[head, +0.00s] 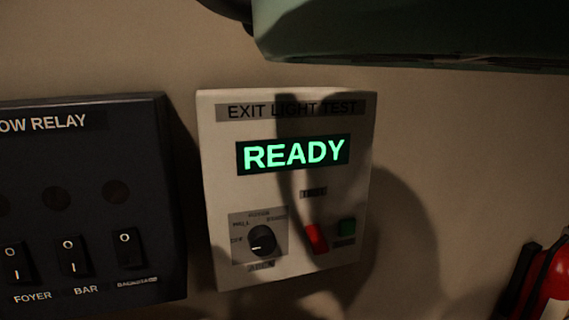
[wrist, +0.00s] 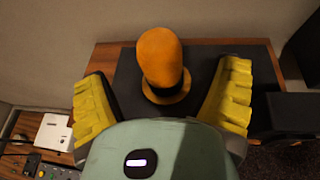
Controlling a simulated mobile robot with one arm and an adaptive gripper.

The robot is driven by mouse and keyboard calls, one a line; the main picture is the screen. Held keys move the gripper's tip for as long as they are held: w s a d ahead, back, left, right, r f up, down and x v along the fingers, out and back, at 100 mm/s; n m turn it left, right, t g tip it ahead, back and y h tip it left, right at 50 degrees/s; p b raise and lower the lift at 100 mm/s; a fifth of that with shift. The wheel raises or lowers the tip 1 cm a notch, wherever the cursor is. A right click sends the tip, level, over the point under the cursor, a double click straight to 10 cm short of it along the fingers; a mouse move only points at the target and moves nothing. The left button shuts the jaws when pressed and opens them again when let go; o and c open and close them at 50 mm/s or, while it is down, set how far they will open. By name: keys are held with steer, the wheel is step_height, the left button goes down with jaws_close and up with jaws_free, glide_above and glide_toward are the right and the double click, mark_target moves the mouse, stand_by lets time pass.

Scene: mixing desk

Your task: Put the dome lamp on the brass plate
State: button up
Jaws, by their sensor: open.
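An orange dome lamp (wrist: 160,60), with a rounded top and a wider round base, stands in the wrist view on a dark mat (wrist: 213,53) over a wooden top. My gripper (wrist: 167,72) is open, its two yellow ridged fingers spread left and right of the lamp, with a visible gap on each side. I see no contact between fingers and lamp. I cannot make out a brass plate in either view. The lamp and the fingers do not show in the head view.
The head view faces a wall with an exit light test panel (head: 212,190) reading READY, a dark relay box (head: 100,160) and a red extinguisher (head: 553,285). In the wrist view, a dark box (wrist: 290,112) is at right and a white device (wrist: 52,132) at left.

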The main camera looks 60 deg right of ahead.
steer(key=b+v, duration=0.3)
steer(key=v, duration=0.3)
steer(key=shift+s, duration=0.15)
steer(key=shift+a+r, duration=0.1)
steer(key=shift+a, duration=0.05)
